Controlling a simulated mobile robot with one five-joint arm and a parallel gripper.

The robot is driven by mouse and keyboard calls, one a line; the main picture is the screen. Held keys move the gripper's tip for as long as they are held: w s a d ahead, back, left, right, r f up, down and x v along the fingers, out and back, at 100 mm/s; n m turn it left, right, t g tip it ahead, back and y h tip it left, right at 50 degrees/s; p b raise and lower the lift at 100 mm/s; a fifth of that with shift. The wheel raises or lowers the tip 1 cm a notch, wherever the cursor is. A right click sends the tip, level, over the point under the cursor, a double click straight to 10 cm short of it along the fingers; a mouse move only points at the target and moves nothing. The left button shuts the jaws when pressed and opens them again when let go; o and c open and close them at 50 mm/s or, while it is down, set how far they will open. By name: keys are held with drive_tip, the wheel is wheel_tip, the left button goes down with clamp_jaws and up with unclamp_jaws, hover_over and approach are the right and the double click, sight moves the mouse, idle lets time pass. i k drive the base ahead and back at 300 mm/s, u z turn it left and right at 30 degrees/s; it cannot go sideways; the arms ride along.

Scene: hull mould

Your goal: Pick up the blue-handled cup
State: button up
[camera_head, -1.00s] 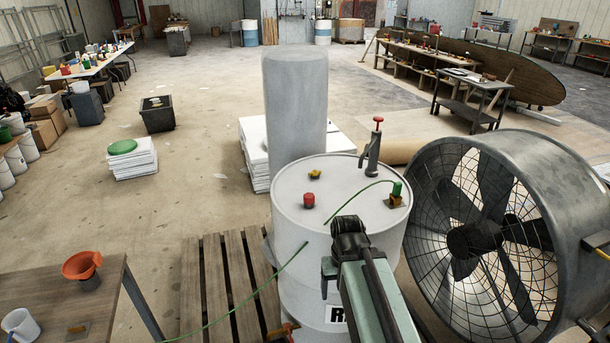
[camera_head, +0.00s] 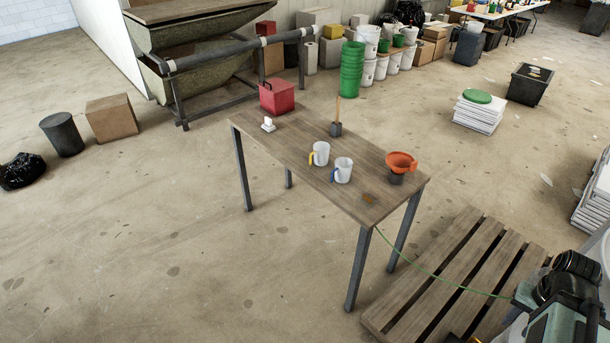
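The blue-handled cup (camera_head: 343,170) is a white mug standing upright on the wooden table, with its blue handle towards the left. A similar white mug with a yellow handle (camera_head: 320,153) stands just behind and left of it. Part of my arm shows at the bottom right, apart from the table and both mugs. I make out no gripper fingers there.
The table (camera_head: 280,145) also bears an orange funnel (camera_head: 401,162), a dark holder with a stick (camera_head: 336,128), a small white item (camera_head: 268,125) and a red box (camera_head: 277,96). A pallet (camera_head: 450,280) lies right of it. Floor is clear in front and left.

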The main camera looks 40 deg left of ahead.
sight(343, 166)
drive_tip(key=u, duration=1.55)
drive_tip(key=i, duration=1.3)
drive_tip(key=u, duration=1.55)
drive_tip(key=i, duration=0.5)
drive_tip(key=u, duration=0.1)
